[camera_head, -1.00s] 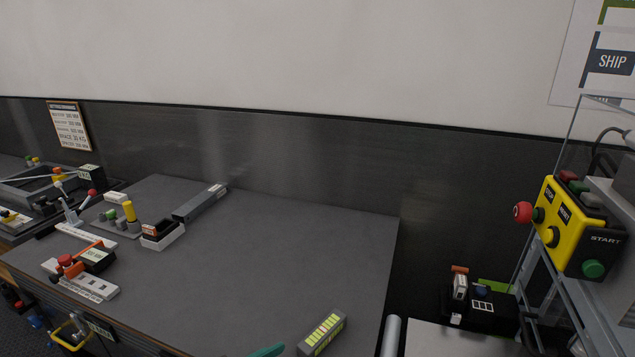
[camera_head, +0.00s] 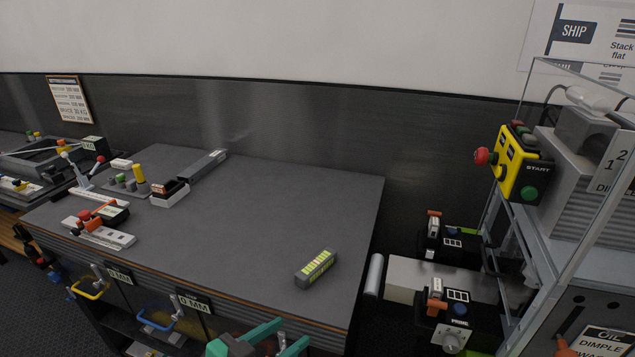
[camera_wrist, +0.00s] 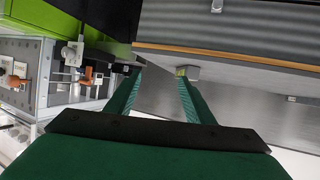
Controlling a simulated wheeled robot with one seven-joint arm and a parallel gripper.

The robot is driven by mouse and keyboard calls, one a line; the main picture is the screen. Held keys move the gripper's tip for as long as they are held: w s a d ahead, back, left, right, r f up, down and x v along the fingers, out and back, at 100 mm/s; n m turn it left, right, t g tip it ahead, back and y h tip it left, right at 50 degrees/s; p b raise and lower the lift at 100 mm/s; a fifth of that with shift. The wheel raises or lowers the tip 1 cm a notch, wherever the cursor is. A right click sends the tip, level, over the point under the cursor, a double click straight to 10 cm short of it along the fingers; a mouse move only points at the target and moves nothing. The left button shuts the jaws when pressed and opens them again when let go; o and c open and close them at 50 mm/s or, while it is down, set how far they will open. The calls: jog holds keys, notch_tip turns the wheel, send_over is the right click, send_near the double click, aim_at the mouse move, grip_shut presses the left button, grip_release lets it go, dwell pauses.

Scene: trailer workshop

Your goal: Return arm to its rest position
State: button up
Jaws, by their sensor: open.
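My gripper (camera_head: 290,333) shows at the bottom edge of the head view, with two green fingers in front of the grey bench. In the wrist view its two green fingers (camera_wrist: 156,85) stand apart with nothing held between them. The grey workbench (camera_head: 250,210) has a bare top near the gripper. A small grey block with yellow-green stripes (camera_head: 316,268) lies on its right front part, apart from the fingers. Most of my arm is out of view.
Right of the bench stand a roller (camera_head: 374,274), a black control box (camera_head: 445,320) and a framed machine with a yellow button box (camera_head: 519,165). A blue drawer handle (camera_head: 158,318) sticks out in front. A white tray (camera_head: 170,197) and fixtures stand at left.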

jog(key=s+d+f+n+t+y, duration=0.1)
jog(key=s+f+n+y, duration=0.25)
jog(key=f, duration=0.55)
jog(key=s+d+f+n+t+y, duration=0.1)
jog(key=s+d+f+n+y, duration=0.15)
jog(key=s+f+n, duration=0.45)
jog(key=s+d+m+t+y, duration=0.1)
jog(key=s, duration=0.8)
jog(key=s+d+r+m+t+y, duration=0.1)
jog(key=s+d+m, duration=0.1)
jog(key=s, duration=0.8)
jog(key=shift+r+t, duration=0.25)
jog(key=shift+t, duration=0.05)
jog(key=shift+s+d, duration=0.1)
